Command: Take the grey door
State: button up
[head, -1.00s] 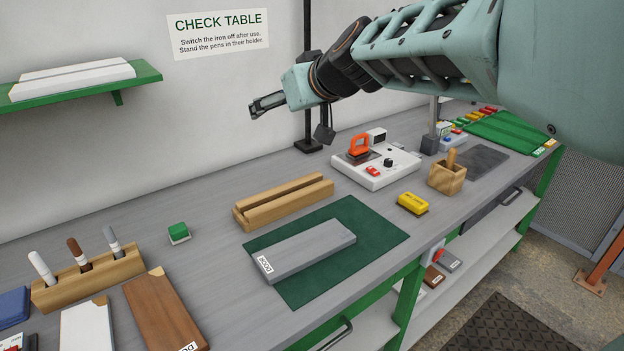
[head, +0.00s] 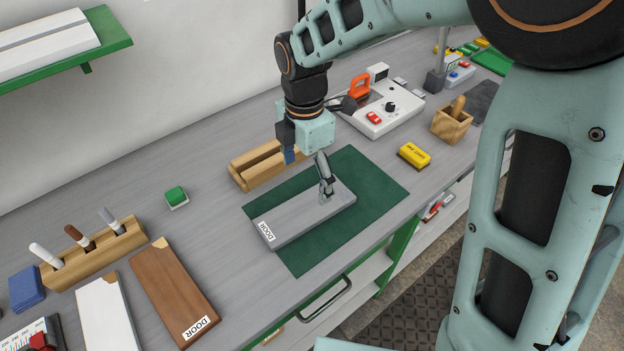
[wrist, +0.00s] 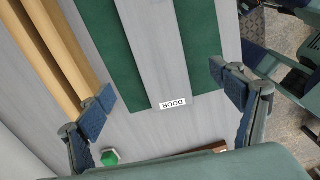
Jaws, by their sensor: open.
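The grey door (head: 290,224), a flat board with a white DOOR label, lies on the green mat (head: 384,186). In the wrist view the grey door (wrist: 156,50) runs between my two fingers, its label toward the near end. My gripper (head: 318,178) is above the door, pointing down. The wrist view shows my gripper (wrist: 165,95) open, its blue-padded fingertips wide apart on either side of the door. I cannot tell how high the fingertips are above it.
A slotted wooden block (head: 256,168) stands close behind the mat. A yellow block (head: 414,155) lies to its right, and a green-topped eraser (head: 176,196) to its left. A brown door (head: 172,290) and a white board (head: 100,316) lie at the front left.

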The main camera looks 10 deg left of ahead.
send_over(305, 209)
jog(key=f, duration=0.5)
jog(key=shift+s+d+f, duration=0.1)
jog(key=shift+d+f, duration=0.1)
jog(key=shift+a+f+p, duration=0.15)
jog(key=shift+f+p, duration=0.3)
jog(key=shift+f, duration=2.15)
jog(key=shift+c, duration=0.4)
jog(key=c, duration=1.4)
jog(key=shift+r, duration=0.1)
